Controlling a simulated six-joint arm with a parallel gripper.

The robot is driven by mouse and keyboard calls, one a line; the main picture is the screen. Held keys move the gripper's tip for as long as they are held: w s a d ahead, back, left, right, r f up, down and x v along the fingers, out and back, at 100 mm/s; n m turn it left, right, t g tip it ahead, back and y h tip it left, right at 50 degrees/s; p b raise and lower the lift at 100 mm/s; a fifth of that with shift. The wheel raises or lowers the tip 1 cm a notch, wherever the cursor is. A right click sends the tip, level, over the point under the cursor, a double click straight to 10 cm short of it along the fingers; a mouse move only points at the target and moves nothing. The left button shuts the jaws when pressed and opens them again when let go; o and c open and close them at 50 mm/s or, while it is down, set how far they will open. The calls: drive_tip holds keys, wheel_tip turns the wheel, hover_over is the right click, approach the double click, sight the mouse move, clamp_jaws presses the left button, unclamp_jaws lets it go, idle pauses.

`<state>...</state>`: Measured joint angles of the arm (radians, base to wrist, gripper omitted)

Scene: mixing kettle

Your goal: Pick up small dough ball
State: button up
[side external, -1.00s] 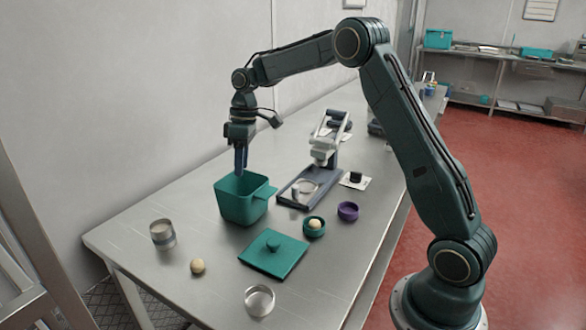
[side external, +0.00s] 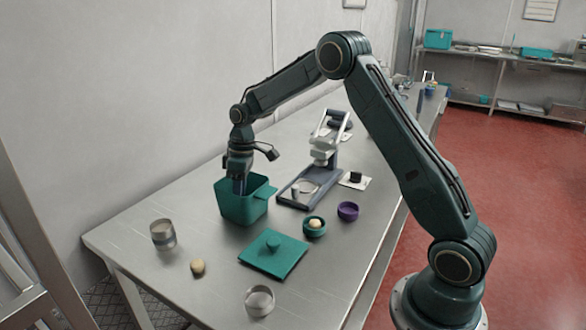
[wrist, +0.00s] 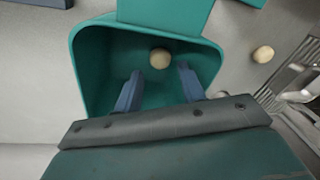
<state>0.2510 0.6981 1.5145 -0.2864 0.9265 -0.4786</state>
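A pale dough ball (wrist: 160,58) lies inside the teal container (wrist: 90,62), seen only in the wrist view; the container wall hides it in the side view. The container (side external: 243,206) stands open on the table. My gripper (wrist: 160,88) is open and empty, its two blue fingers apart over the container's opening and just short of the ball in the picture. In the side view my gripper (side external: 240,184) points down with its fingertips inside the container. Another dough ball (side external: 198,267) lies on the bare table; one also shows in the wrist view (wrist: 263,54).
A teal lid (side external: 287,259) lies in front of the container. A small green bowl (side external: 308,233) holds another pale ball. A purple bowl (side external: 348,211), a press (side external: 312,185), and metal cups (side external: 163,235) (side external: 260,301) stand around.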

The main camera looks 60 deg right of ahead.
drive_tip(key=shift+w+a+f, duration=0.1)
drive_tip(key=shift+a+f, duration=0.1)
drive_tip(key=shift+f, duration=0.9)
drive_tip(key=shift+a+f, duration=0.2)
drive_tip(key=shift+f, duration=0.85)
drive_tip(key=c, duration=0.7)
